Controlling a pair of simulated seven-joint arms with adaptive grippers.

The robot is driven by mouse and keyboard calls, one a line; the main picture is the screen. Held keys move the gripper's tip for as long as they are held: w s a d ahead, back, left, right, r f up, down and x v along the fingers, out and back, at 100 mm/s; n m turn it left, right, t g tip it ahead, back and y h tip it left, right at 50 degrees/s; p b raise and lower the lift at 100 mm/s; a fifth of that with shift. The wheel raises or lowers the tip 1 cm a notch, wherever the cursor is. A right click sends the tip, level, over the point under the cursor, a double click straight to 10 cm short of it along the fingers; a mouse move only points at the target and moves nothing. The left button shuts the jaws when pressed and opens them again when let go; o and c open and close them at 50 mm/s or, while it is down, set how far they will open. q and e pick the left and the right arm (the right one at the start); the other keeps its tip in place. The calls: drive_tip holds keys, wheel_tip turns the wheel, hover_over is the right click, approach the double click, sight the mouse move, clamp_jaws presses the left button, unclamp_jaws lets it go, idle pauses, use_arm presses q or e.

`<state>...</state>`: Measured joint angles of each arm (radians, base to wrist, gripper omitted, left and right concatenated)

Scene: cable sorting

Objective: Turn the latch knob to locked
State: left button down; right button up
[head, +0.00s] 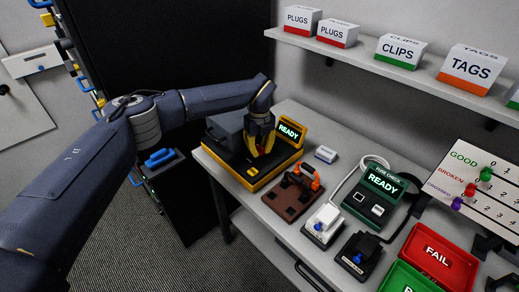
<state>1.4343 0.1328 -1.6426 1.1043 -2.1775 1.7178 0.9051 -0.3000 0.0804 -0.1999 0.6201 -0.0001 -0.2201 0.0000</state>
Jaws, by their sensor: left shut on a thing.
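My left gripper (262,148) reaches down onto a black and yellow station (238,178) with a lit "READY" screen (289,132). Its fingers are shut on a small part on top of the station, in front of the screen. This part appears to be the latch knob; the fingers cover most of it, so its turn position cannot be read. My right gripper is not in view.
A brown block with an orange handle (305,177), a white plug unit (324,222), a black unit (358,258) and a green "READY" tester (382,193) stand on the bench (230,192). A red "FAIL" tray (436,256) is at right. Labelled boxes line the shelf (345,56).

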sight(259, 146)
use_arm(q)
drive_tip(key=shift+m, duration=0.6)
drive_tip(key=c, duration=1)
unclamp_jaws()
wheel_tip(259, 146, up, 12)
